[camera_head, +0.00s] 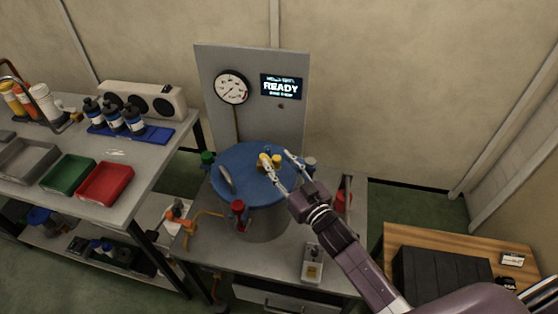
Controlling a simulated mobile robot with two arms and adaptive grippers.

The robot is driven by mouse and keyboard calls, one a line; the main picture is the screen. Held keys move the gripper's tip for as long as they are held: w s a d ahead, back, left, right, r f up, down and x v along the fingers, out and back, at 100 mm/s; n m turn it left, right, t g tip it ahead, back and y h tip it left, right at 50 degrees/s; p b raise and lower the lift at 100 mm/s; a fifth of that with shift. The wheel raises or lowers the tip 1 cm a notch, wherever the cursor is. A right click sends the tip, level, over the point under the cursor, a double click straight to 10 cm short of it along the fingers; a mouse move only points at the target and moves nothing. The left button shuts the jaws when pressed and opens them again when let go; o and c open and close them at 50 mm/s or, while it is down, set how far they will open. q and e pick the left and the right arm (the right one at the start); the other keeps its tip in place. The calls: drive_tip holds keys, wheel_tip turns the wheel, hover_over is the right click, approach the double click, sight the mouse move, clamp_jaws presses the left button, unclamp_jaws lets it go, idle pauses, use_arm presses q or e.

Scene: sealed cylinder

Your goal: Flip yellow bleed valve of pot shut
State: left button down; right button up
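The pot (263,222) is a grey cylinder with a blue lid (240,160), standing on a metal bench in the middle of the view. A small yellow part (265,158), which looks like the bleed valve, sits on the lid near its middle. A second yellow bit lies close beside it, partly among the fingers. My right gripper (281,165) reaches over the lid from the lower right. Its fingers are spread apart, with one beside the yellow part. I cannot tell whether it touches the part. My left gripper is not in view.
Clamps with red (238,209) and green (207,158) parts stand around the lid's rim. A side table (150,172) with trays and bottles stands left. A wooden table (440,241) stands right.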

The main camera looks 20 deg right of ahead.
drive_tip(key=shift+w, duration=0.1)
drive_tip(key=c, duration=0.3)
drive_tip(key=shift+c, duration=1.4)
clamp_jaws()
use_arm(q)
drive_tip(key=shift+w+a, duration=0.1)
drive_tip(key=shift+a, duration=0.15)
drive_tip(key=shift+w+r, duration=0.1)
